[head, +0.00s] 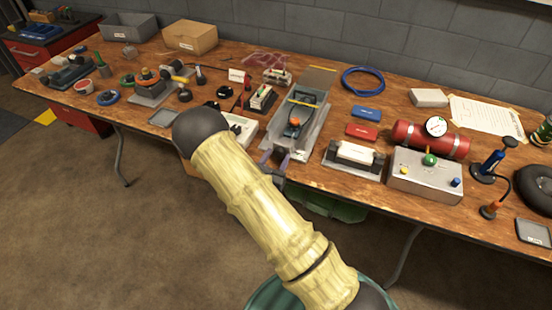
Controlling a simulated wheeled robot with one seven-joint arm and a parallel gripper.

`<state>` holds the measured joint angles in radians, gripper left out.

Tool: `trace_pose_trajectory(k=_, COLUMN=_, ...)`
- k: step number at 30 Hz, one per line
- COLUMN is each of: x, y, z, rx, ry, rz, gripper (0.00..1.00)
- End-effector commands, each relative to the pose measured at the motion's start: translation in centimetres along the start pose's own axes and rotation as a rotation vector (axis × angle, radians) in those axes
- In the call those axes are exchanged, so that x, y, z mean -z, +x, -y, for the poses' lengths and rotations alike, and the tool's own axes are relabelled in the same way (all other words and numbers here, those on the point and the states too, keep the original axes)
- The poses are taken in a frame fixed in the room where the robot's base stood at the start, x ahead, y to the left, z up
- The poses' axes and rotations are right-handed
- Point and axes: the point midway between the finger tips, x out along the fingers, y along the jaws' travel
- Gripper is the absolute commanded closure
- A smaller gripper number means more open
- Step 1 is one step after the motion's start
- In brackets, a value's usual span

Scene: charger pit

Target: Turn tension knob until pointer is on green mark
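A dark device with an orange knob (296,122) sits in a long grey tray (316,128) near the middle of the bench. A grey metal box (424,182) at the right carries a green ball-shaped knob (429,160), with small yellow and blue knobs beside it. I cannot tell which is the tension knob, and no pointer or green mark can be made out. My gripper (275,158) is at the near end of the grey tray, partly behind my arm. Its two dark fingers look apart with nothing seen between them, and it appears clear of the orange knob.
A red cylinder with a dial gauge (436,126) lies behind the metal box. A white block in a dark holder (354,157) stands between tray and box. A blue cable coil (363,79), red and blue packets lie behind. Several tools crowd the left of the bench (216,67).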

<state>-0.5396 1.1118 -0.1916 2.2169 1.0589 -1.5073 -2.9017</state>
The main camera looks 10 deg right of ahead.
Motion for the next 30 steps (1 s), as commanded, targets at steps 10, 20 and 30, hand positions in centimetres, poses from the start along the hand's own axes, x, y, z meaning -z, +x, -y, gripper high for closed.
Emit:
trace_pose_trajectory(k=10, x=0.00, y=-0.04, z=-0.03, rx=-0.001, ry=0.004, rz=0.000, gripper=0.87)
trace_pose_trajectory(k=20, x=-0.03, y=-0.05, z=-0.06, rx=-0.002, ry=0.086, rz=-0.001, gripper=0.87)
trace_pose_trajectory(k=30, x=-0.05, y=-0.10, z=-0.14, rx=-0.002, ry=0.328, rz=-0.001, gripper=0.87)
